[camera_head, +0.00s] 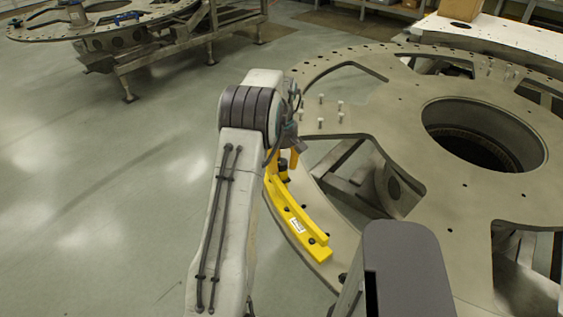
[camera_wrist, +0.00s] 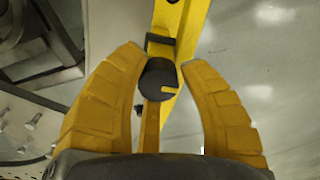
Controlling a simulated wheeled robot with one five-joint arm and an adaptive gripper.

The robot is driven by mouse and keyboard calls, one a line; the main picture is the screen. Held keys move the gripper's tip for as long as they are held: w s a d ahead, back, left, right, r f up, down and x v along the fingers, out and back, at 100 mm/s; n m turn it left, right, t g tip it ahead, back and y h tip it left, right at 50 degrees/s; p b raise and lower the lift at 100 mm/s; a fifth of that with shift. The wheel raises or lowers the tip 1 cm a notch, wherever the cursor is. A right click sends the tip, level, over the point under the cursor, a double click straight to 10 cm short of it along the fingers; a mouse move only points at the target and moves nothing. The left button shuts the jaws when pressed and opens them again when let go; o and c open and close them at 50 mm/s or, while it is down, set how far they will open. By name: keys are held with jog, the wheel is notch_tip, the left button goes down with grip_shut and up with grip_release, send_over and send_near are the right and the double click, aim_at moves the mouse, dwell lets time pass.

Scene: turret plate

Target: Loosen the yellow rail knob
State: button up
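The yellow rail (camera_head: 318,241) lies curved along the near-left edge of the turret plate (camera_head: 345,100). In the wrist view the rail (camera_wrist: 192,25) runs down from the top. Its knob (camera_wrist: 158,80) is a dark round cap with a short yellow mark pointing right. My gripper (camera_wrist: 163,58) has yellow padded fingers, one on each side of the knob. The fingers stand apart, with gaps between them and the knob, so it is open and holds nothing. In the head view my arm hides most of my gripper and the knob area at the rail's far end.
Several pale upright pegs (camera_head: 322,122) stand on the plate just right of my wrist. The plate has large cutouts and a round central hole (camera_head: 484,136). Another plate on a stand (camera_head: 100,25) is at the back left. The floor (camera_head: 90,180) left of my arm is clear.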

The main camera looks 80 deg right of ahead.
aim_at(281, 161)
jog(key=o, duration=0.4)
jog(key=shift+o, duration=0.2)
jog(key=shift+d+r, duration=0.1)
jog(key=shift+r, duration=0.05)
notch_tip(281, 161, up, 12)
dwell(0.4)
dwell(0.7)
